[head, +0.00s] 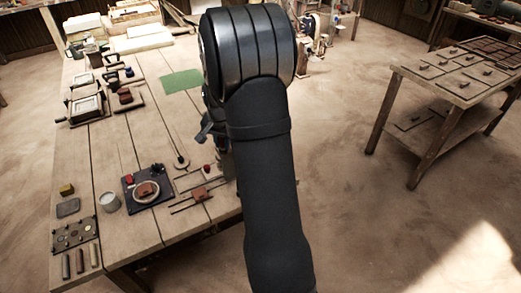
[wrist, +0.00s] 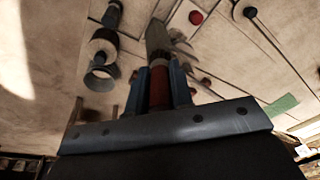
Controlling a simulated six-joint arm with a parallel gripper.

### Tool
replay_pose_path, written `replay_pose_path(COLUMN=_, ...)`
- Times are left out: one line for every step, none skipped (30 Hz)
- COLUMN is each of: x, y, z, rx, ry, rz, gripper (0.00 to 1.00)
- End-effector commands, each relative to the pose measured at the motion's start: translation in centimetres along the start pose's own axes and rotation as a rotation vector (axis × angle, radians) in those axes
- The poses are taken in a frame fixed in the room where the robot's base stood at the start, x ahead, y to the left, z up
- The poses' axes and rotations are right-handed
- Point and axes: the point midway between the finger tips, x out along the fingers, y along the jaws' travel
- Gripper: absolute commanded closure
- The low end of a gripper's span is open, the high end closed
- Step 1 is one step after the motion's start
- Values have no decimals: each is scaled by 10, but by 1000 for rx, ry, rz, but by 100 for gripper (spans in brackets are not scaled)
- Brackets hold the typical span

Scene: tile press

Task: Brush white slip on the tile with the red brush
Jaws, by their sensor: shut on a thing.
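My gripper (wrist: 160,72) shows in the wrist view with its blue fingers shut on the red brush (wrist: 159,90). The red handle stands between the fingers and a pale grey-white head (wrist: 157,36) reaches past them. In the head view my arm hides most of the gripper and the brush. A small reddish-brown piece (head: 146,189), which looks like the tile, lies on a pale round plate on a dark board (head: 133,203). I cannot tell whether it bears slip. A grey cup (head: 109,203) stands left of the board; its contents are unclear.
A similar brown piece (head: 199,193) lies among thin bars near the table's right edge. A long thin tool with a round end (head: 181,162) lies behind it. A green mat (head: 181,80) and press-like devices (head: 85,103) are farther back. A second table (head: 430,89) stands right.

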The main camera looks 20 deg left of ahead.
Motion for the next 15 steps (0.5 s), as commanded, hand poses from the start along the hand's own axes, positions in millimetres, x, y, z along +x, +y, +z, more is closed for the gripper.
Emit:
replay_pose_path(x=2, y=-26, z=7, rx=-42, ry=4, rz=-11, gripper=100)
replay_pose_path(x=3, y=-40, z=11, rx=-66, ry=7, rz=-18, gripper=100)
replay_pose_path(x=5, y=-59, z=16, rx=-99, ry=12, rz=-29, gripper=100)
replay_pose_path(x=7, y=-73, z=20, rx=-126, ry=14, rz=-36, gripper=100)
replay_pose_path(x=9, y=-87, z=25, rx=-153, ry=17, rz=-44, gripper=100)
replay_pose_path(x=12, y=-105, z=32, rx=-190, ry=20, rz=-55, gripper=100)
replay_pose_path(x=15, y=-119, z=37, rx=-218, ry=22, rz=-63, gripper=100)
replay_pose_path(x=17, y=-133, z=43, rx=-245, ry=24, rz=-72, gripper=100)
replay_pose_path(x=20, y=-151, z=51, rx=-282, ry=27, rz=-84, gripper=100)
replay_pose_path(x=22, y=-164, z=58, rx=-310, ry=29, rz=-93, gripper=100)
replay_pose_path(x=24, y=-177, z=65, rx=-337, ry=31, rz=-102, gripper=100)
replay_pose_path(x=27, y=-194, z=75, rx=-372, ry=33, rz=-113, gripper=100)
replay_pose_path(x=29, y=-207, z=83, rx=-398, ry=34, rz=-122, gripper=100)
replay_pose_path(x=31, y=-219, z=91, rx=-425, ry=35, rz=-131, gripper=100)
replay_pose_path(x=33, y=-236, z=103, rx=-458, ry=37, rz=-144, gripper=100)
